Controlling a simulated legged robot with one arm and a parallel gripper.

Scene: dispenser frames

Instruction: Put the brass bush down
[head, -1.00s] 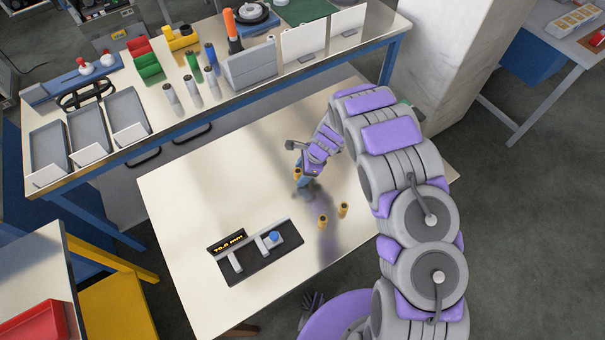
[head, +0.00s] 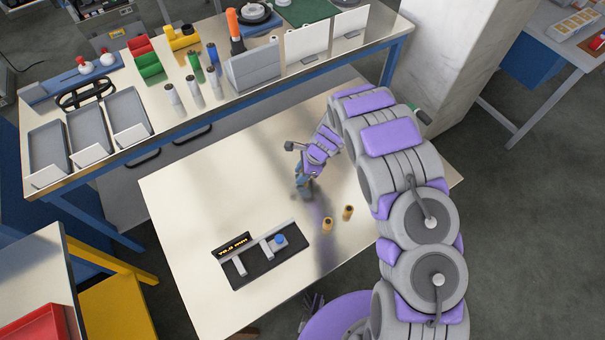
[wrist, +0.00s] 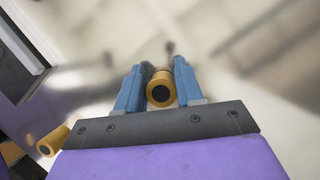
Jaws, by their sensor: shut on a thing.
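My gripper (head: 305,188) is over the cream table, fingers pointing down. In the wrist view its two blue fingers (wrist: 159,88) are shut on a brass bush (wrist: 160,91), one on each side, with the dark bore facing the camera. In the head view the held bush is hidden behind the fingers, and I cannot tell whether it touches the table. Two other brass bushes stand upright to the right of and nearer than the gripper, one (head: 327,225) and another (head: 348,212).
A black measuring fixture (head: 268,262) with a lit display and a blue button lies front left on the cream table (head: 190,215). The table left of the gripper is clear. A back bench (head: 160,125) holds grey trays, coloured bins and cylinders.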

